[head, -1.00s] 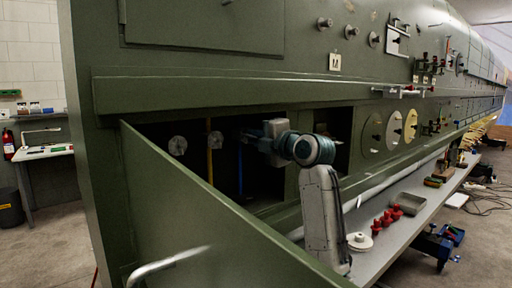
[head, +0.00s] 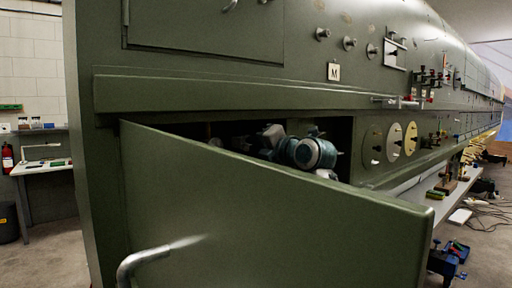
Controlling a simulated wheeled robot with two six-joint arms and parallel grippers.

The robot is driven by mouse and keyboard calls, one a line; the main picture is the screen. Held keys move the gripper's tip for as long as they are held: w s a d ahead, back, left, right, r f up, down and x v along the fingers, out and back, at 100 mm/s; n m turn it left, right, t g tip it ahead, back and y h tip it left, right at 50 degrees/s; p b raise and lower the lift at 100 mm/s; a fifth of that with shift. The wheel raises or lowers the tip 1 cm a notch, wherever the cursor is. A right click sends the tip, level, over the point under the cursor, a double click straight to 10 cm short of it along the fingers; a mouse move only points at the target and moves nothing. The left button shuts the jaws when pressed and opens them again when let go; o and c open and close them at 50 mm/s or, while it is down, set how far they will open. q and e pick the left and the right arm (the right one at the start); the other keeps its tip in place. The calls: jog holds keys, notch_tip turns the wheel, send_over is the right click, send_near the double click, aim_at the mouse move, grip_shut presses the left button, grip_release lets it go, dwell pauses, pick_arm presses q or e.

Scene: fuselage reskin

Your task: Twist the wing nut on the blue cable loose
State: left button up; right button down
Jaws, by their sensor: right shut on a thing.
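The blue cable and its wing nut are hidden behind the open green door panel (head: 270,215), inside the dark recess (head: 335,128). My right gripper (head: 256,145) reaches leftward into the recess, just under its upper edge. Its body and the teal and white wrist (head: 310,152) show above the door's top edge. The fingertips are mostly hidden in shadow and behind the door. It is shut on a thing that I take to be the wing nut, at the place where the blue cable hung. My left gripper is not in view.
The door's curved handle (head: 155,258) sticks out at the lower left. Round cream discs (head: 395,141) are mounted on the green fuselage wall right of the recess. A narrow bench (head: 440,188) runs along the wall. A desk (head: 42,166) stands far left.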

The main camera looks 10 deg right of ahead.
jog(key=shift+f, duration=0.15)
jog(key=c, duration=1.4)
grip_release()
jog(key=shift+c, duration=0.2)
